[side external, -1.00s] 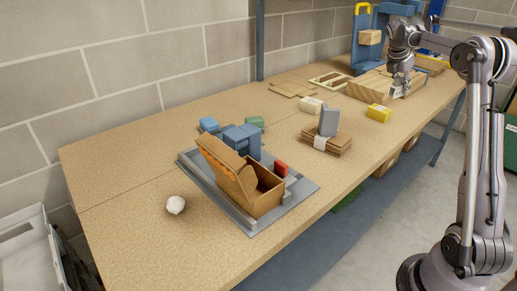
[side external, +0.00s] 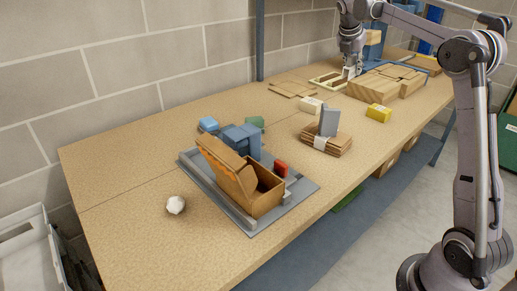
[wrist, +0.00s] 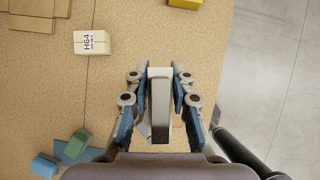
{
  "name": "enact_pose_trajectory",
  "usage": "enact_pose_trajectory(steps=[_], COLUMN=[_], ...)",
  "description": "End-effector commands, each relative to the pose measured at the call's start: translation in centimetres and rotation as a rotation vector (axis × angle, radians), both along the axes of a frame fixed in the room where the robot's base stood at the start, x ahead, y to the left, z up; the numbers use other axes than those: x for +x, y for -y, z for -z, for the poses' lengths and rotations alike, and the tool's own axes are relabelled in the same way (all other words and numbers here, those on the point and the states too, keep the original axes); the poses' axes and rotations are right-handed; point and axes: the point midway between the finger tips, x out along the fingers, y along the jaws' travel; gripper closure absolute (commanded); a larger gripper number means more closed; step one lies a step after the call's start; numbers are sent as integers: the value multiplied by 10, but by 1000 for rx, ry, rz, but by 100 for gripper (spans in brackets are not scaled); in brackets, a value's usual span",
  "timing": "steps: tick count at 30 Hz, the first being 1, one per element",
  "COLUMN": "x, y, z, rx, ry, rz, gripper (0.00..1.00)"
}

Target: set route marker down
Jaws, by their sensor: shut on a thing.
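My gripper (side external: 349,71) is in the air over the far part of the table, in front of the wooden blocks and the shallow wooden frame in the side view. In the wrist view my gripper (wrist: 159,80) is shut on the route marker (wrist: 159,103), a narrow block with a pale top and a darker grey face. It sits between the blue finger pads. In the side view only a small pale bit of it shows at the fingertips. The wrist view does not show what lies directly beneath it.
A grey upright block (side external: 329,121) stands on a strapped cardboard stack (side external: 335,146). A white labelled box (side external: 311,105) and a yellow block (side external: 379,113) are nearby. A grey tray (side external: 247,228) holds an open brown box (side external: 266,198). The table's front left is mostly clear.

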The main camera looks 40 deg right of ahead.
Motion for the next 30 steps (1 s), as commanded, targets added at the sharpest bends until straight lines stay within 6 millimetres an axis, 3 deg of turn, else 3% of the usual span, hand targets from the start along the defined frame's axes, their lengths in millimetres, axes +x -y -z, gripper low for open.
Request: enact_pose_trajectory(steps=[1,6,15,23,30], x=[13,46,80,82,61], y=[-24,-96,-232,-353,-463], z=[0,-1,-2,-2,-1], rx=[0,1,0,0,0], ry=[0,0,0,0,-1], rz=[-48,-193,-453,-682,-899], gripper=[100,100,100,100,100])
